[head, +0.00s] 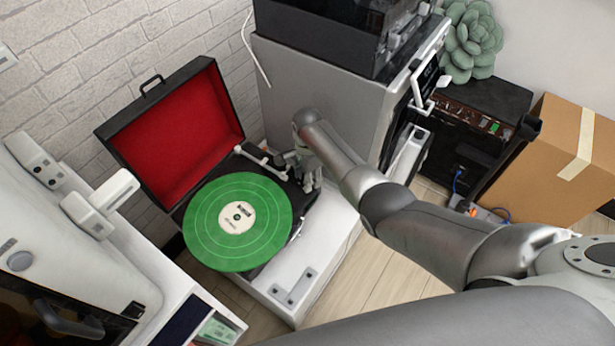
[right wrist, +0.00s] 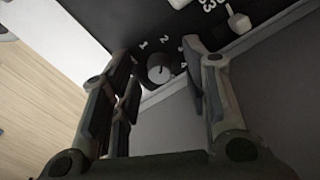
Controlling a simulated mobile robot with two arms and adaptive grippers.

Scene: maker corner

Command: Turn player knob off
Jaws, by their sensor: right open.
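The record player (head: 133,123) is a black suitcase type with a red-lined open lid. A green record (head: 205,215) with a white label lies on it. My right gripper (head: 308,172) is at the player's right back corner, partly hidden by my arm. Numbers are printed around the knob. I cannot tell whether a finger touches it. In the head view the knob is hidden. My left gripper is not in view.
The player's tonearm (head: 262,158) is close to my right gripper. A grey cabinet (head: 310,75) stands right behind, a white machine (head: 80,250) at the left. A cardboard box (head: 550,170) and a black amplifier (head: 480,115) are at the right. A white lever shows near the knob (right wrist: 238,20).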

